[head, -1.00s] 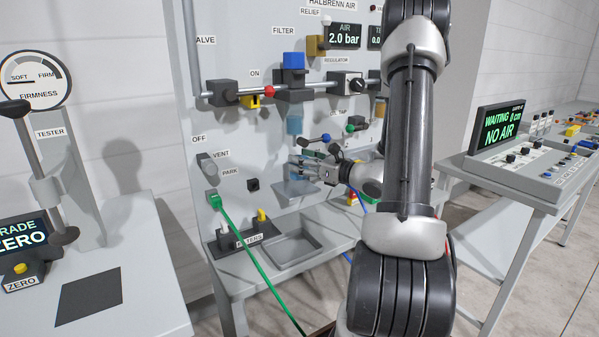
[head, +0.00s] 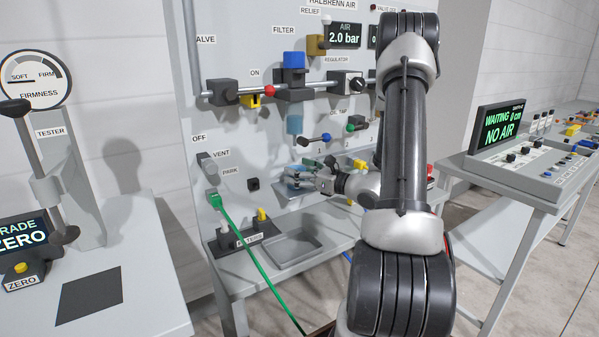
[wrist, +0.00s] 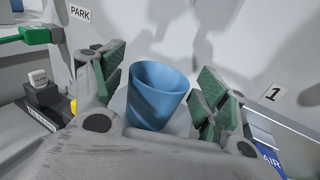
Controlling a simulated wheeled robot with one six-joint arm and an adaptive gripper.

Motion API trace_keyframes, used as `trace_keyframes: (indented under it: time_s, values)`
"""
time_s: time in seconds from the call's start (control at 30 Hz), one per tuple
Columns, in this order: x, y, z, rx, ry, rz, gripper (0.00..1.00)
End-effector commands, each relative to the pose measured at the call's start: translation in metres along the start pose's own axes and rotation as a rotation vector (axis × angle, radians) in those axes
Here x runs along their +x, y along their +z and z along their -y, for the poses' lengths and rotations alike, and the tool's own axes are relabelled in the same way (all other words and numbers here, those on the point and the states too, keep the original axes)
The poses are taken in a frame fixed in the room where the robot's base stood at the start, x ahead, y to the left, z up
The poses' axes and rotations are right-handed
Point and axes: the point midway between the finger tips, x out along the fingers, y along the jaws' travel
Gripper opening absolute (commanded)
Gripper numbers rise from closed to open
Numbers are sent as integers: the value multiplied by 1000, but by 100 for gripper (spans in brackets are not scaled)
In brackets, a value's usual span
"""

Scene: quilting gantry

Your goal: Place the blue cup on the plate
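The blue cup (wrist: 156,98) stands upright in the middle of the wrist view, its open top showing. My gripper (wrist: 163,92) is open around it, with green pads to its left and right and a visible gap on each side. A pale flat surface (wrist: 180,124), apparently the plate, shows around the cup's lower part. The gripper's body hides the cup's base, so I cannot tell whether it touches the plate. In the head view my gripper (head: 298,178) is low in front of the panel, covering most of the cup and plate.
A grey tray (head: 292,252) lies on the bench below. A green hose (head: 250,250) runs from the panel to the lower left of my gripper. A console (head: 520,165) stands at right.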

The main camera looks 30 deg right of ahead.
Motion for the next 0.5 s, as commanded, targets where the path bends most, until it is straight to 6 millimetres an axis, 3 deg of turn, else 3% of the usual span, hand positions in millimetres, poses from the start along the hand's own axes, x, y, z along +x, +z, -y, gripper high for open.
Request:
trace_keyframes:
  time_s: [0.23,0.37,0.5]
  values:
    - [0,4,0,-2,0,1,74]
    - [-19,3,1,1,-4,-1,74]
    - [-51,3,1,1,-6,0,74]
